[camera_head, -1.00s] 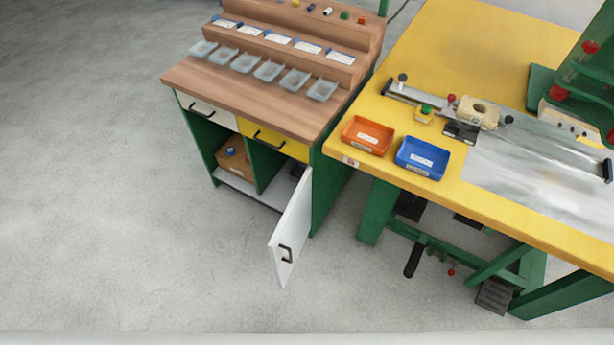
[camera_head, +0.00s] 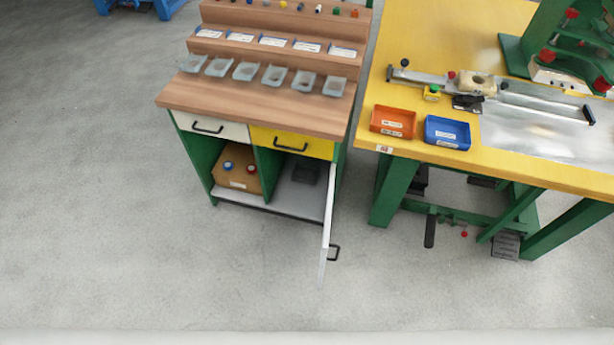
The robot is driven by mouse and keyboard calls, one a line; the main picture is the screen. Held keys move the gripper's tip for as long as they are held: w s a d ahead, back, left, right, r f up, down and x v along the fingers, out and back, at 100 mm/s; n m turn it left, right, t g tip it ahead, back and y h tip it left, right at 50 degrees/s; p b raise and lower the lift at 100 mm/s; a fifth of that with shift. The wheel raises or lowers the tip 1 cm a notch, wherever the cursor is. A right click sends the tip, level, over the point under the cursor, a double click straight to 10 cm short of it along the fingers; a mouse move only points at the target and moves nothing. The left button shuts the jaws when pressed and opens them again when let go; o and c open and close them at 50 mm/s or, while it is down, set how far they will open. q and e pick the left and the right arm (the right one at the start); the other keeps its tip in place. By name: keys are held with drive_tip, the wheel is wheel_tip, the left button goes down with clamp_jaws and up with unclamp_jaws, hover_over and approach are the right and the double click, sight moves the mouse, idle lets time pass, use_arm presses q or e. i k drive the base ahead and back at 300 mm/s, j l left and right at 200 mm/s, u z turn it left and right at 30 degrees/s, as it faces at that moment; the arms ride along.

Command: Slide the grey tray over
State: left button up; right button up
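Several small grey translucent trays stand in a row on the wooden top (camera_head: 245,112) of the cabinet. The leftmost grey tray (camera_head: 192,63) and the rightmost grey tray (camera_head: 334,87) mark the ends of the row. I cannot tell which one the task means. Neither of my grippers is in view.
The cabinet has a white drawer (camera_head: 210,127), a yellow drawer (camera_head: 292,142) and an open white door (camera_head: 327,235) jutting forward. A cardboard box (camera_head: 236,180) sits inside. The yellow table (camera_head: 430,40) at right holds an orange bin (camera_head: 393,122) and a blue bin (camera_head: 447,133). Floor in front is clear.

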sight(307, 175)
drive_tip(key=i+j+z, duration=0.1)
drive_tip(key=i+j, duration=0.8)
drive_tip(key=j, duration=0.15)
